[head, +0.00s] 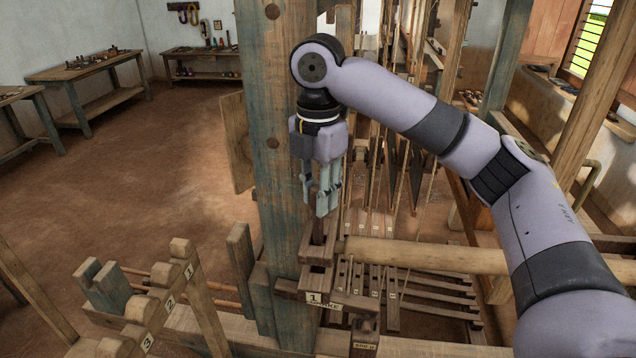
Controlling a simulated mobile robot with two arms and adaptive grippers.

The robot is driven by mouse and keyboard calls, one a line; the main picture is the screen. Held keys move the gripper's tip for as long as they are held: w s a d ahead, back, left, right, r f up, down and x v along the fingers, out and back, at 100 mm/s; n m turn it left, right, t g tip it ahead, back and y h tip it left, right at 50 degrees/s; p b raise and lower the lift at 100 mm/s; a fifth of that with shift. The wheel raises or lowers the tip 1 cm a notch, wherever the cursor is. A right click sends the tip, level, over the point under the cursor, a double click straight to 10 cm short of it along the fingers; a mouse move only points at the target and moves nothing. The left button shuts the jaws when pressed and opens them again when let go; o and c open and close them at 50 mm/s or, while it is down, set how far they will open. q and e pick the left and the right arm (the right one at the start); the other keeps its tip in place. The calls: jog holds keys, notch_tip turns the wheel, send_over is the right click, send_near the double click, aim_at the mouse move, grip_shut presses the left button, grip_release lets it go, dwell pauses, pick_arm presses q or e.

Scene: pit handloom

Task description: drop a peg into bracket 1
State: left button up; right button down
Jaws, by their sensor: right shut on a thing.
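My right gripper (322,208) points straight down beside the thick wooden post and is shut on a slim dark wooden peg (317,232). Only the lower part of the peg shows below the fingertips; it looks upright. Bracket 1 (314,283) is a brown wooden holder on the post, with a white label reading 1 on its front. The peg's lower end is at the top of the bracket in the picture; I cannot tell whether it is inside the opening or just above or behind it. My left gripper is not in view.
The thick blue-brown post (270,130) stands close on the gripper's left. A round wooden beam (425,256) runs right from near the bracket, above several treadles (430,290). A numbered wooden rack (165,300) stands lower left. Workbenches (85,70) stand far back; the floor between is open.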

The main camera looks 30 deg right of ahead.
aim_at(318, 245)
jog(key=shift+f, duration=2.1)
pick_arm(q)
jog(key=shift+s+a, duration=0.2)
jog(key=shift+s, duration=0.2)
pick_arm(e)
jog(key=shift+f, duration=1.65)
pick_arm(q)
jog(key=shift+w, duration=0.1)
pick_arm(e)
jog(key=c, duration=1.2)
grip_release()
jog(key=shift+c, duration=0.2)
